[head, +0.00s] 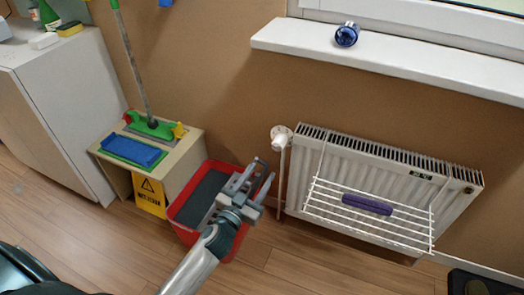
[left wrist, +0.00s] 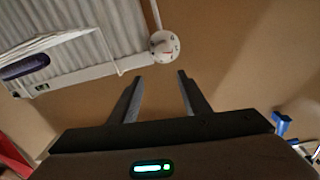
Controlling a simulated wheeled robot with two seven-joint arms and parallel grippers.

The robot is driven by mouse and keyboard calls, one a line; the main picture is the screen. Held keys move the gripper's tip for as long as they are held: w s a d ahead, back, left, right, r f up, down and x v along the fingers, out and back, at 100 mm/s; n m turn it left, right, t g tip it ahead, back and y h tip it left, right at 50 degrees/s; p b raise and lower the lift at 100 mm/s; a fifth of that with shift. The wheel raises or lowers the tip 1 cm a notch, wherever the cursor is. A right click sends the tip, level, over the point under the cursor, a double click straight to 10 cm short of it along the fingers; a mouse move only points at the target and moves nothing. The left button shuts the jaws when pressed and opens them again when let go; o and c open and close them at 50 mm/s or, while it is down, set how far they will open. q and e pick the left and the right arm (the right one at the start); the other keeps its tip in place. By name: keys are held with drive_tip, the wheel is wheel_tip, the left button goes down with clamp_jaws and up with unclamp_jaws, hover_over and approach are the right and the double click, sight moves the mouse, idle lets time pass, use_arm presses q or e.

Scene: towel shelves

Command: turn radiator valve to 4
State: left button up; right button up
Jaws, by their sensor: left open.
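The white round radiator valve (head: 281,135) sits at the upper left corner of the white radiator (head: 385,165). In the left wrist view the valve dial (left wrist: 164,46) shows small marks on its face, too small to read. My left gripper (head: 262,172) is below and a little left of the valve in the head view. In the left wrist view its two fingers (left wrist: 160,78) are apart with nothing between them, and the valve lies beyond their tips, not touched. My right gripper is not in view.
A wire rack (head: 340,222) with a purple item (head: 367,204) hangs on the radiator's front. A red bin (head: 178,213) stands below my left gripper. A small wooden bench (head: 190,150) is at left. The windowsill (head: 430,70) juts out above.

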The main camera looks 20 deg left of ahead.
sight(276, 147)
use_arm(q)
drive_tip(key=shift+s+a+f+n+y, duration=0.2)
drive_tip(key=shift+a+f+n+y, duration=0.2)
drive_tip(key=shift+f+n, duration=0.1)
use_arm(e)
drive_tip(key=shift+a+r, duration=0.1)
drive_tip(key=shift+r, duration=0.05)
use_arm(q)
drive_tip(key=shift+w, duration=0.1)
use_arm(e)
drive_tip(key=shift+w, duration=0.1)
use_arm(q)
drive_tip(key=w, duration=0.5)
drive_tip(key=w+b, duration=0.1)
drive_tip(key=w, duration=0.4)
drive_tip(key=w+d, duration=0.1)
drive_tip(key=w, duration=0.5)
drive_tip(key=shift+w, duration=0.65)
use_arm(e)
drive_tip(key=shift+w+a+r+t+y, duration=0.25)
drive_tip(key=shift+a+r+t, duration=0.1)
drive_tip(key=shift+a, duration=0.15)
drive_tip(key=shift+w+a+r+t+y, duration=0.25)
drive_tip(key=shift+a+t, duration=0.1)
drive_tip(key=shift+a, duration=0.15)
use_arm(q)
drive_tip(key=c, duration=0.8)
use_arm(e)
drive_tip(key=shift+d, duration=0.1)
